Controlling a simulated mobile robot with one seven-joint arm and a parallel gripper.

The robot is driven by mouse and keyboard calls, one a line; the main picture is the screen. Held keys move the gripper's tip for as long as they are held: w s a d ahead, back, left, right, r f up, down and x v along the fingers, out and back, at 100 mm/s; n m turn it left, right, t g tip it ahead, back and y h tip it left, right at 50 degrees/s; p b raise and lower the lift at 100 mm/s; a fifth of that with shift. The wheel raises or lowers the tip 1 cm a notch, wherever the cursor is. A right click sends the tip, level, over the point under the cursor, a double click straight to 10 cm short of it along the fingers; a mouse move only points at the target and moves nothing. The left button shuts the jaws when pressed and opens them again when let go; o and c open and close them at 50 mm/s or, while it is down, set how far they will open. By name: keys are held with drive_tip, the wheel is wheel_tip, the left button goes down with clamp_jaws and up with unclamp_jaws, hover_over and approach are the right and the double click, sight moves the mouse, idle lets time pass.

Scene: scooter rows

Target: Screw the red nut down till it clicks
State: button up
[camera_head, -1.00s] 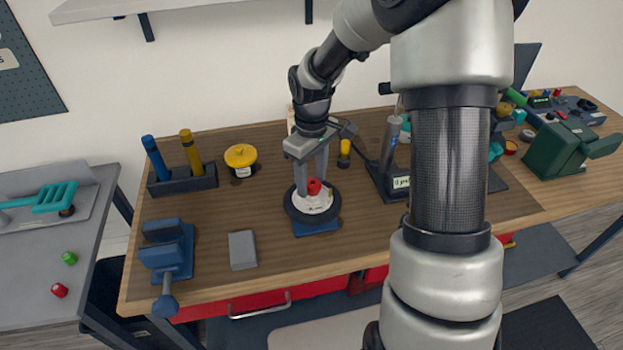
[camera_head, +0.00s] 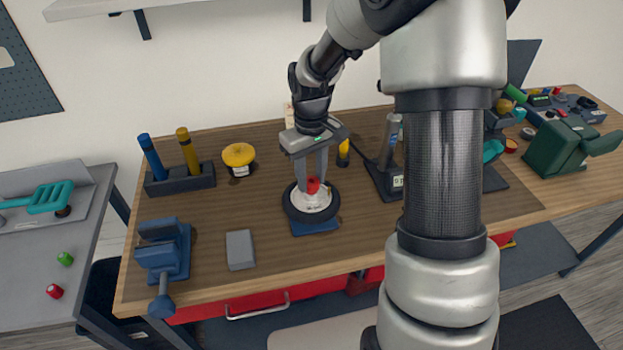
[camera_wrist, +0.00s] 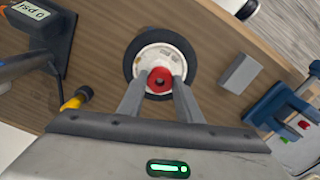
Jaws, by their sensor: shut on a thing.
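The red nut (camera_head: 313,185) sits at the centre of a wheel (camera_head: 293,208) with a black tyre and a white hub. The wheel lies flat on a blue base (camera_head: 316,227) on the wooden bench. My gripper (camera_head: 311,180) points down over the hub, its two fingers shut on the nut. In the wrist view the red nut (camera_wrist: 160,80) shows a dark hole in its middle, between the fingertips (camera_wrist: 160,81). The fingers hide its sides. The thread under the nut is hidden.
A grey block (camera_head: 240,250) and a blue vise (camera_head: 165,250) stand on the bench to the left. A yellow-topped round object (camera_head: 239,155) and a dark rack (camera_head: 180,179) stand behind. A dark stand with a small display (camera_head: 397,182) is close on the right.

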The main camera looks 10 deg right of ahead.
drive_tip(key=m, duration=0.2)
drive_tip(key=m+b, duration=0.1)
drive_tip(key=m, duration=0.2)
drive_tip(key=shift+s+a+f, duration=0.2)
drive_tip(key=shift+a, duration=0.2)
drive_tip(key=m, duration=0.9)
drive_tip(key=shift+s+r+m, duration=0.1)
drive_tip(key=shift+r+m, duration=0.05)
drive_tip(key=shift+m, duration=0.25)
drive_tip(key=m+p, duration=0.1)
drive_tip(key=m, duration=0.2)
drive_tip(key=o, duration=1.1)
drive_tip(key=shift+d, duration=0.15)
wheel_tip(320, 180, up, 18)
drive_tip(key=shift+f+p, duration=0.25)
drive_tip(key=shift+p, duration=0.05)
